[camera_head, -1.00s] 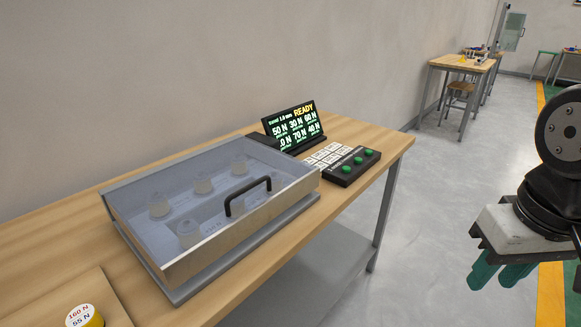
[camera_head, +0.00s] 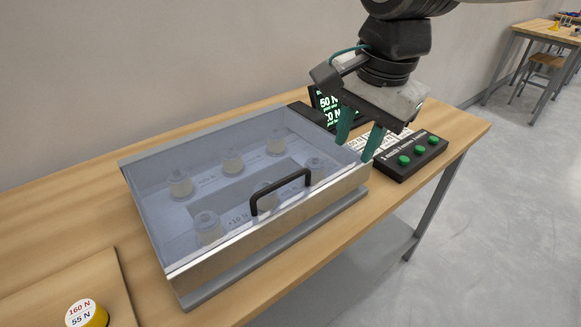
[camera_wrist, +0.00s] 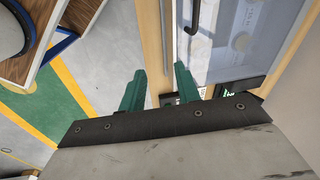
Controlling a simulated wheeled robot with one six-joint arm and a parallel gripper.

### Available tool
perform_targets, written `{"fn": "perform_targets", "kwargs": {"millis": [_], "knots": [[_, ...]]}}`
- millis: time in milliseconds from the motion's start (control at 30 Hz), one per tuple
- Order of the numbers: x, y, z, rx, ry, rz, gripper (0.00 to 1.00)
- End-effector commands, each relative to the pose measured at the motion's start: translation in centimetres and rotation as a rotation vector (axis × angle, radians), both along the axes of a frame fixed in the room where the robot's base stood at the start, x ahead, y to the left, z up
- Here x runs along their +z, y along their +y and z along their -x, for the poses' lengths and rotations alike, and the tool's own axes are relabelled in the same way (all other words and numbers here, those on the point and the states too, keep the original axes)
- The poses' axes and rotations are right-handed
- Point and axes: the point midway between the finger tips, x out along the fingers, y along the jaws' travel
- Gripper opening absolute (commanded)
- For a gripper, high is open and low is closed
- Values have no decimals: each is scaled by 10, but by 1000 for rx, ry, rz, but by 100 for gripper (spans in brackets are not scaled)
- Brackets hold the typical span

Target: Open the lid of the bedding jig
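The bedding jig (camera_head: 220,258) stands on the wooden table, a shallow box with a clear bluish lid (camera_head: 215,185) that is closed. A black bar handle (camera_head: 281,190) sits at the lid's front edge; part of it also shows in the wrist view (camera_wrist: 192,18). Several pale round pieces show through the lid. My gripper (camera_head: 358,138) is open and empty, with green fingers pointing down. In the head view it appears above the table near the jig's right end, to the right of the handle and apart from it. In the wrist view the fingers (camera_wrist: 158,92) are spread.
A black panel with green buttons (camera_head: 411,157) lies right of the jig. A display (camera_head: 325,101) behind it is partly hidden by my gripper. A yellow weight (camera_head: 87,314) stands on a board (camera_head: 118,290) at front left. Open floor lies right of the table.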

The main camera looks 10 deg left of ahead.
Motion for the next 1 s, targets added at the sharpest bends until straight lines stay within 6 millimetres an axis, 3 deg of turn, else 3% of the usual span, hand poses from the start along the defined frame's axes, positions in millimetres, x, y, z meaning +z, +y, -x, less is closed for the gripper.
{"fn": "perform_targets", "kwargs": {"millis": [33,100,233,367,733,1000], "knots": [[-2,29,2,-24,9,-12,33],[-3,56,4,-70,17,-30,33],[-4,85,9,-125,28,-48,33],[-14,93,9,-143,32,-52,33],[-69,99,1,-146,32,-51,33],[-81,101,-1,-145,31,-54,33]]}}
